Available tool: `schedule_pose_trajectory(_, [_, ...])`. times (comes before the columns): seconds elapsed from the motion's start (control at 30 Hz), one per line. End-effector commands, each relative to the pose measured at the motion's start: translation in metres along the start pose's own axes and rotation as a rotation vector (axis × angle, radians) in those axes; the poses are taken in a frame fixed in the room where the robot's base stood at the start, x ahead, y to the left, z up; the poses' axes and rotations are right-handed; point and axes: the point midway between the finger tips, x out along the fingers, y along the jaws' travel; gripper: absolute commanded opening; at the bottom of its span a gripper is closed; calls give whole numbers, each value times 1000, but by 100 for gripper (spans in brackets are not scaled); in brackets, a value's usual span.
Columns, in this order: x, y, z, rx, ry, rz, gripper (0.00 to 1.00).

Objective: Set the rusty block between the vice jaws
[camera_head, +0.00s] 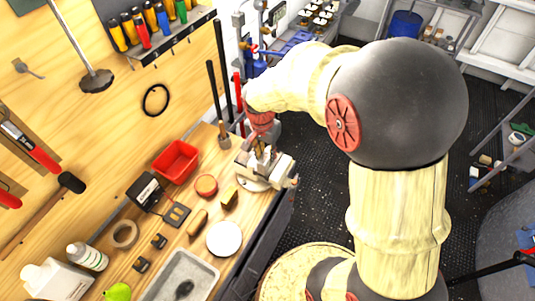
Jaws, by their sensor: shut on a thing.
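The vice (281,178) is a pale, cream-coloured bench vice at the far right edge of the wooden workbench. My gripper (264,153) points down right over the vice jaws, below the red wrist of my arm. It is shut on a small brownish thing, which looks to be the rusty block. The block is mostly hidden by the fingers and the vice. I cannot tell whether it is down between the jaws or just above them.
On the workbench (262,207) are a red bin (176,161), a round red tin (206,185), a yellowish block (230,197), a brown piece (197,222), a white disc (224,239) and a grey tray (181,277).

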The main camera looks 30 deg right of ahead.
Motion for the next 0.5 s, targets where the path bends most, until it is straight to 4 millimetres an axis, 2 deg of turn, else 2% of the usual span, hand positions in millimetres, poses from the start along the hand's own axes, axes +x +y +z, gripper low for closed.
schedule_pose_trajectory(0.07, [10, -7, -16, 3, -1, 2, 0])
schedule_pose_trajectory(0.3, [52, -19, -40, 0, 0, 0, 0])
schedule_pose_trajectory(0.5, [66, -24, -49, -1, 1, -1, 0])
